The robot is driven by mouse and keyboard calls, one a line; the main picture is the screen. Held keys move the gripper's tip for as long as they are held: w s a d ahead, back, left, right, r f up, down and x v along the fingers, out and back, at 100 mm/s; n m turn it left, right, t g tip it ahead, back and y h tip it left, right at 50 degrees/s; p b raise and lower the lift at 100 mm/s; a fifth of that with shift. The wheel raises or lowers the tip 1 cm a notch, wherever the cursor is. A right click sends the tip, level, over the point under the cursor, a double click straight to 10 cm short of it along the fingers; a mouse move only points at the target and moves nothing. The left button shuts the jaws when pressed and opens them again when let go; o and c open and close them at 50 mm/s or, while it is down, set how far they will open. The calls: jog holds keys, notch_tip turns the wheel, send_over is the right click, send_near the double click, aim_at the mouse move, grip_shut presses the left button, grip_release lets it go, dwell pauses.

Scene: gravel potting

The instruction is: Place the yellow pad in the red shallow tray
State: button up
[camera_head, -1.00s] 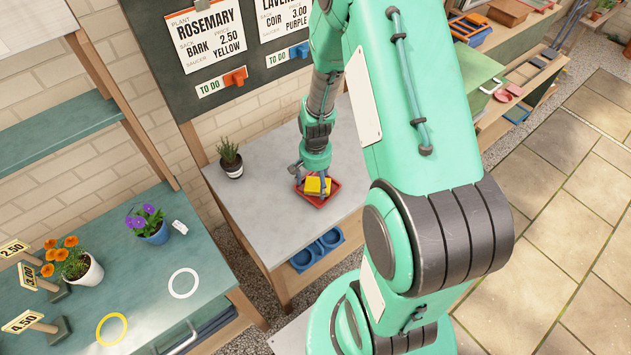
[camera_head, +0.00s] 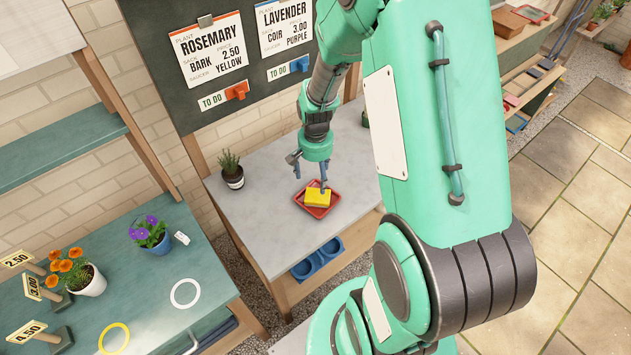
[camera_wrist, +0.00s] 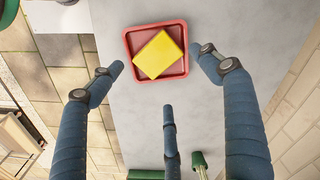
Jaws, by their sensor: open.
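The yellow pad (camera_head: 317,196) lies flat in the red shallow tray (camera_head: 304,206) on the grey worktop. In the wrist view the pad (camera_wrist: 158,55) rests inside the rim of the tray (camera_wrist: 130,42), turned at an angle to its sides. My gripper (camera_head: 309,175) is above the tray, open and empty. In the wrist view the blue fingers of my gripper (camera_wrist: 160,85) are spread apart, with the pad clear of them. One finger partly overlaps the tray in the head view.
A rosemary pot (camera_head: 232,172) stands at the left of the grey worktop (camera_head: 262,222). A board with order cards (camera_head: 208,50) rises behind. The worktop around the tray is mostly clear.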

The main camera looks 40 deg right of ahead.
notch_tip(320, 180, up, 2)
jog(key=shift+r, duration=0.1)
dwell(0.7)
jog(key=s+a+r+n+t, duration=0.15)
jog(key=a+r, duration=0.35)
jog(key=r, duration=0.5)
jog(key=s+a+r+n+t, duration=0.1)
jog(key=a+r+n, duration=0.3)
jog(key=r, duration=0.6)
jog(key=s+a+r+n+t, duration=0.3)
jog(key=s+a+r, duration=0.7)
jog(key=s+r, duration=0.4)
jog(key=shift+s+a, duration=0.15)
jog(key=shift+a, duration=0.1)
jog(key=shift+n, duration=0.25)
